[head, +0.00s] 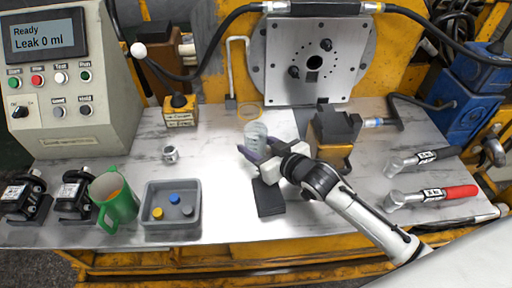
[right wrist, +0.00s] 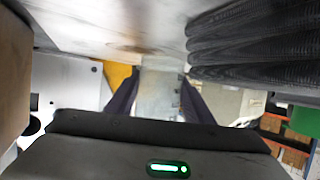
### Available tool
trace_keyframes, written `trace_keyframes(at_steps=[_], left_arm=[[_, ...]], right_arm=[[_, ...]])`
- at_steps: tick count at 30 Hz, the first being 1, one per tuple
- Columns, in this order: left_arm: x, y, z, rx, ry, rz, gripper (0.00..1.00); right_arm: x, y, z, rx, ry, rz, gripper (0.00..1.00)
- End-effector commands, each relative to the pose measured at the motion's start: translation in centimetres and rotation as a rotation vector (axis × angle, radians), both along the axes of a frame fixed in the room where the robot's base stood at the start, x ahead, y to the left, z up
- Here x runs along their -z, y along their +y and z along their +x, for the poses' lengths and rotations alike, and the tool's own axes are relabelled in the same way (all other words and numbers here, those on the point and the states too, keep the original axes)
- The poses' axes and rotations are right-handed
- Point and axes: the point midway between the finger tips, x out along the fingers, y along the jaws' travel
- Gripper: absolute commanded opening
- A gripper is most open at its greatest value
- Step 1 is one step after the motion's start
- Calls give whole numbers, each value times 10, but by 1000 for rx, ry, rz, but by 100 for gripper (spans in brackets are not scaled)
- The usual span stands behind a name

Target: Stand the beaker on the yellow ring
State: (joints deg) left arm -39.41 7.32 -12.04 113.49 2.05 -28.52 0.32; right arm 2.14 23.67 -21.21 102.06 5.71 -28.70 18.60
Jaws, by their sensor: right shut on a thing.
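The clear beaker (head: 256,132) is upright between the fingers of my right gripper (head: 258,149), which is shut on it. In the right wrist view the beaker (right wrist: 160,88) sits between the two dark fingers. The thin yellow ring (head: 249,105) lies on the bench just behind the beaker in the head view, its front part hidden by the beaker. I cannot tell how far the beaker's base is above the bench. My left gripper is not in view.
A metal plate (head: 312,40) with a central hole stands behind. A dark-topped block (head: 335,130) is close right of my gripper, a small yellow box (head: 180,112) to the left. A grey tray (head: 173,234) and green jug (head: 119,205) stand front left.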

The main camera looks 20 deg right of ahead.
Motion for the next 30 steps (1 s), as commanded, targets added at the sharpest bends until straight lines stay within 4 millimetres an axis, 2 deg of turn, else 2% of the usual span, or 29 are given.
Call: trace_keyframes(at_steps=[1, 12, 13, 15, 16, 26, 30], left_arm=[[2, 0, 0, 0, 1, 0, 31], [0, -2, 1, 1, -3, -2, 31], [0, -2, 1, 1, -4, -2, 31], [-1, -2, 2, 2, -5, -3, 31], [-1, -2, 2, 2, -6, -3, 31], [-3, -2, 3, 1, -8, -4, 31], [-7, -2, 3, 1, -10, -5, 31]], right_arm=[[5, 0, 0, 0, -2, 1, 22], [9, 0, 0, 0, -1, 0, 22], [8, 0, 0, 0, -1, 0, 52], [8, 0, 0, 0, -1, 0, 64], [8, 0, 0, 0, -1, 0, 66], [4, 0, 0, 0, -3, 0, 66], [-2, -4, -15, -1, -1, 2, 66]])
